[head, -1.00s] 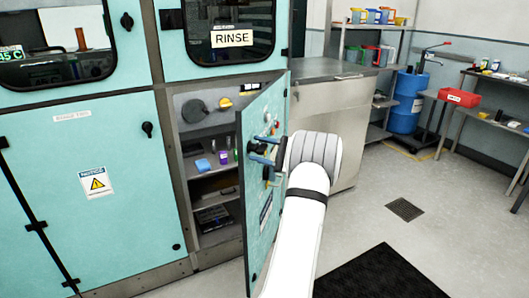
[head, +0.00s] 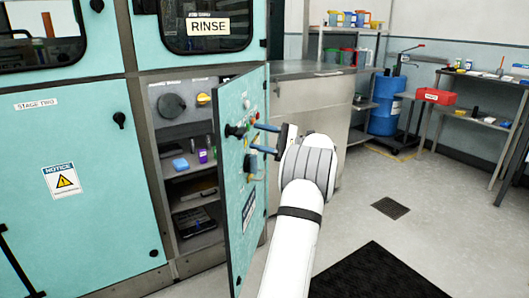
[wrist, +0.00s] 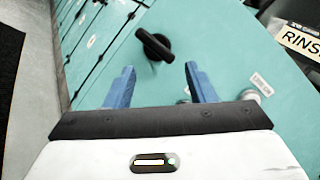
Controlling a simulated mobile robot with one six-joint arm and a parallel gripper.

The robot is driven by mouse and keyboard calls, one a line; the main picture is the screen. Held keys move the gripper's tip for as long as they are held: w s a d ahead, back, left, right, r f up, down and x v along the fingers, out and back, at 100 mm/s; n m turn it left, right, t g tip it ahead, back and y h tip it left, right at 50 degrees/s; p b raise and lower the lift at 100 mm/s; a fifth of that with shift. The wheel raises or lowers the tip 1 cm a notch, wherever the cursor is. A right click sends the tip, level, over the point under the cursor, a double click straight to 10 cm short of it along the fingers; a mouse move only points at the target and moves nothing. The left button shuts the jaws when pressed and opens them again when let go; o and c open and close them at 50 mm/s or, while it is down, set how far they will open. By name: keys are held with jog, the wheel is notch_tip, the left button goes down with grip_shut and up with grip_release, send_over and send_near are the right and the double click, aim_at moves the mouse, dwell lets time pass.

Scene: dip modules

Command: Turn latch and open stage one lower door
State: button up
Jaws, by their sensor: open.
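A teal lower door (head: 240,200) under the RINSE sign stands partly open, hinged on its right. Its own stage label cannot be read. A black latch (head: 236,131) sits near its free edge. My gripper (head: 254,138) is in front of the door's outer face, open and empty, with its two blue fingers pointing at the door. In the wrist view, the black latch (wrist: 154,44) lies beyond the fingertips, roughly between them and apart from them, its handle slanted. My gripper (wrist: 159,66) holds nothing there.
The opened cabinet (head: 185,150) shows shelves with small items. A closed teal door (head: 70,170) labelled STAGE TWO is to the left. A steel counter (head: 315,110) stands to the right behind my arm. Open floor (head: 420,235) and a black mat (head: 380,275) lie at right.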

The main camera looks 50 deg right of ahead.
jog(key=shift+s+d+f+b, duration=0.1)
jog(key=shift+s+f+b, duration=0.3)
jog(key=shift+b, duration=2.45)
jog(key=shift+s+r+b, duration=0.2)
jog(key=shift+r+b, duration=0.15)
jog(key=shift+b, duration=0.75)
